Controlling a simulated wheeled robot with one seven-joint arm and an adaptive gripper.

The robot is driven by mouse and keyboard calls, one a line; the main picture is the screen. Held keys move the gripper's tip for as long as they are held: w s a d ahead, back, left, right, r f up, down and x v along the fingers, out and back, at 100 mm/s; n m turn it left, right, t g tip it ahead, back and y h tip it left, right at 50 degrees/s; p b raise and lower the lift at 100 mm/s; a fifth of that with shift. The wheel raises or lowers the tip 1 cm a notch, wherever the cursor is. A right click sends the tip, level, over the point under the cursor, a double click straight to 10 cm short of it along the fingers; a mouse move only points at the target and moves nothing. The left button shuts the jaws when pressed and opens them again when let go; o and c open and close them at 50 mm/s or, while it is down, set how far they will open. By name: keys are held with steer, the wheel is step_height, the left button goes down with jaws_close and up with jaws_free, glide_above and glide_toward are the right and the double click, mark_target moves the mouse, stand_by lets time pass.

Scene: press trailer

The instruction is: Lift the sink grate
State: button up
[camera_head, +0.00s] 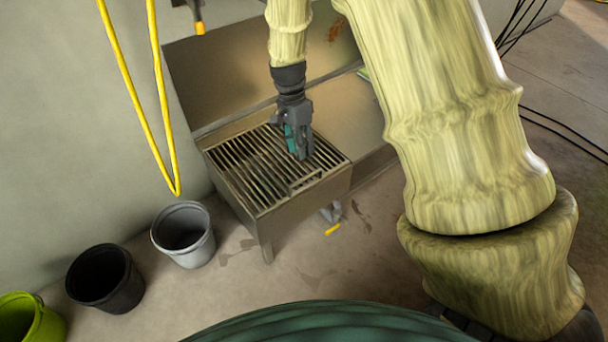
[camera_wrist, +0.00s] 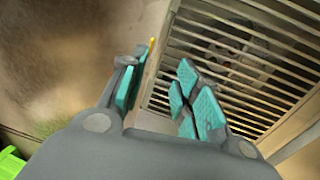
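The sink grate (camera_head: 255,172), a slatted metal grid, lies in the top of the metal sink (camera_head: 308,200), with a small rectangular frame near its front edge. My gripper (camera_head: 299,152) points down over the right part of the grate. In the wrist view the grate (camera_wrist: 240,62) fills the upper right. There my gripper (camera_wrist: 160,86) has its two teal-padded fingers apart, with nothing held between them. The grate's edge and the sink wall show beyond the gap. I cannot tell whether a fingertip touches the grate.
A grey bucket (camera_head: 184,238), a black bucket (camera_head: 104,280) and a green bucket (camera_head: 28,320) stand on the floor at left. A yellow hose (camera_head: 160,95) hangs on the wall. A yellow-handled valve (camera_head: 332,229) is below the sink. The sink's metal backsplash (camera_head: 235,75) rises behind the grate.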

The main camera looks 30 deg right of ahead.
mark_target(305, 177)
steer(key=f+b, duration=0.1)
steer(key=f, duration=0.2)
steer(key=s+f+b, duration=0.1)
steer(key=f, duration=0.2)
steer(key=s+f+b, duration=0.1)
steer(key=f, duration=0.2)
steer(key=shift+d+f+b, duration=0.15)
steer(key=shift+f+b, duration=0.15)
steer(key=shift+b, duration=0.05)
jaws_close()
